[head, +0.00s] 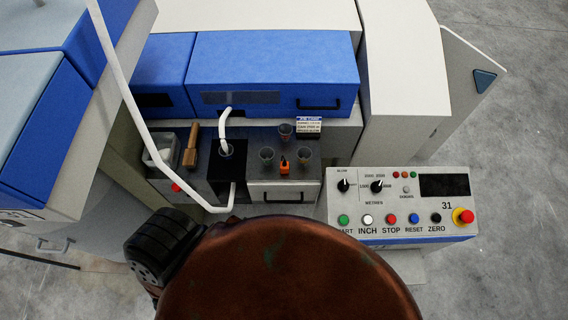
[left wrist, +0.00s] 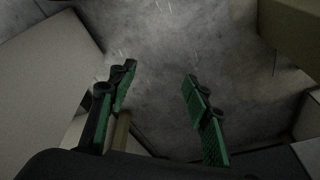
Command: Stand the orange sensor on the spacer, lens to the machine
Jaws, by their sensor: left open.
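The small orange sensor (head: 285,167), with a dark top, sits on the grey worktop near its front edge, above the drawer. Which way its lens faces is too small to tell. I cannot make out the spacer for certain. My left gripper (left wrist: 158,88) is open in the left wrist view, its two green-padded fingers apart with nothing between them, over grey floor. It is away from the sensor, which does not show in that view. My right gripper is not in view.
Several small dark cups, one of them here (head: 267,155), stand around the sensor. A white pipe (head: 130,100) crosses the left side. The control panel (head: 402,205) is right, the blue machine (head: 265,65) behind.

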